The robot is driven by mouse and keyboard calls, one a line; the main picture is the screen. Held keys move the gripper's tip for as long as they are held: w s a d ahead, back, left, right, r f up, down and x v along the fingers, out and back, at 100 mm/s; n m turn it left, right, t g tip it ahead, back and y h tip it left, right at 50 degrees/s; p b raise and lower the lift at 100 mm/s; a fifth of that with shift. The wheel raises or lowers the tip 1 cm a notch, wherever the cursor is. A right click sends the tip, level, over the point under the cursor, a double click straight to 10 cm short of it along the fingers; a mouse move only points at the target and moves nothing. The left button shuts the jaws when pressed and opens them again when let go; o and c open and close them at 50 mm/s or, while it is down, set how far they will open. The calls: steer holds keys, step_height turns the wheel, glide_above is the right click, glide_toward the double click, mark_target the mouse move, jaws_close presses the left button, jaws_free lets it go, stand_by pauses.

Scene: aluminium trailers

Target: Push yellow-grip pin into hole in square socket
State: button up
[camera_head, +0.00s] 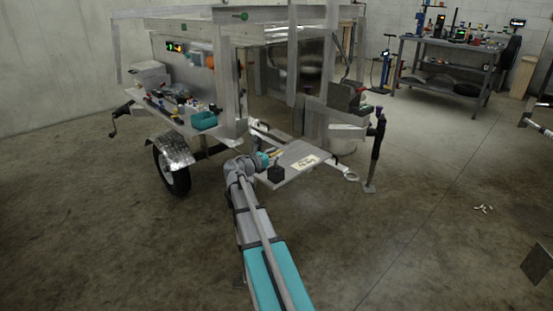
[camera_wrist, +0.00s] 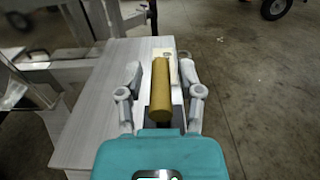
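The yellow grip (camera_wrist: 160,85) of the pin is a thick cylinder in the wrist view, pointing away from me. It lies between the two fingers of my gripper (camera_wrist: 161,72), with narrow gaps seeming to show on both sides. The gripper looks open around it. A pale block (camera_wrist: 172,54) shows just behind the grip, but I cannot tell whether it is the square socket. The hole and the pin's shaft are hidden. In the head view my gripper (camera_head: 264,159) is at the trailer's front plate (camera_head: 288,170), next to a small yellow thing (camera_head: 276,153).
A dark block (camera_head: 275,174) stands close to my gripper at the plate's near edge. The trailer frame (camera_head: 228,75) rises behind, with a cluttered shelf (camera_head: 165,112) at left. A jack post (camera_head: 376,150) stands at right. Open floor (camera_head: 410,240) lies in front.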

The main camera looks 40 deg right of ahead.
jaws_close()
steer(key=shift+r, duration=0.2)
step_height(320, 180, up, 10)
steer(key=p, duration=1)
steer(key=shift+f, duration=0.2)
stand_by(0.6)
step_height(320, 180, up, 45)
steer(key=p, duration=4.5)
steer(key=shift+r, duration=0.15)
steer(key=shift+d, duration=0.1)
